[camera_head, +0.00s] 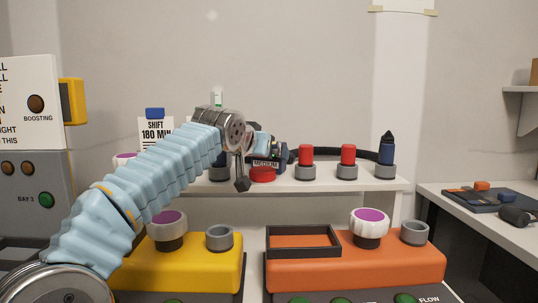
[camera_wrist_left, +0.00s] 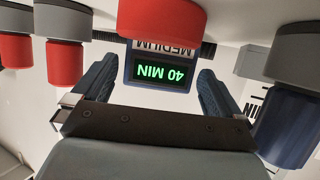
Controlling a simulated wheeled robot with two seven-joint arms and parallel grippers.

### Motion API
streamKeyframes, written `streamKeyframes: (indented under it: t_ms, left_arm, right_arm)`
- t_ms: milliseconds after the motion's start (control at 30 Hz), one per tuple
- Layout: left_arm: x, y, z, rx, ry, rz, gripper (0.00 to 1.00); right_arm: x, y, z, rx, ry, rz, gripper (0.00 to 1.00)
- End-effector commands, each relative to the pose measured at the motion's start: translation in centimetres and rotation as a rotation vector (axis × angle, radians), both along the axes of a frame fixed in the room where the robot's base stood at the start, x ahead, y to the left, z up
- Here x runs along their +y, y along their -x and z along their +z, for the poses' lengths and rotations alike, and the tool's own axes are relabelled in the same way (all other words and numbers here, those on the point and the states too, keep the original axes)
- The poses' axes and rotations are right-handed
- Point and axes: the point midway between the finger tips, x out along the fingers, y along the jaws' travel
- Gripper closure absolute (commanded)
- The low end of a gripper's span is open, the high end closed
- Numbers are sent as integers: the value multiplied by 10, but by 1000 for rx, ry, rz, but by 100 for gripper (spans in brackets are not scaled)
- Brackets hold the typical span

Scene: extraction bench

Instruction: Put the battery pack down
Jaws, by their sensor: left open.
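I cannot tell whether the block rests on the shelf. My right gripper is not in view.
A red knob (camera_head: 262,174) is just in front of the block. Red cylinders (camera_head: 306,155) (camera_head: 348,155) and a blue one (camera_head: 387,150) stand in grey cups to the right. Below are a yellow unit (camera_head: 195,265) and an orange unit (camera_head: 355,265) with an empty rimmed tray (camera_head: 303,229).

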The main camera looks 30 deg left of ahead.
Motion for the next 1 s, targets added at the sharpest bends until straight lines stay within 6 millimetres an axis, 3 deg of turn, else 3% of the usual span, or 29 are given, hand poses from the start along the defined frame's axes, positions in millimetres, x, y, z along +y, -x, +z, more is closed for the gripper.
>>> streamKeyframes:
  t_ms: [33, 200, 433, 900, 1000]
  left_arm:
    - [1, -10, 1, 4, -1, 1, 0]
    - [5, -27, -8, 1, 1, 1, 0]
    - [5, -29, -9, 0, 0, 0, 0]
    - [5, -28, -8, -4, 0, 0, 70]
    - [5, -28, -8, -4, 0, 0, 71]
  right_arm:
    - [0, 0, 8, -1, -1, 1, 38]
    - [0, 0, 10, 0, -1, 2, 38]
    - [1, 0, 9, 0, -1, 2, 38]
    - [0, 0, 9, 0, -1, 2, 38]
    - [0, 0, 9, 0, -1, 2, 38]
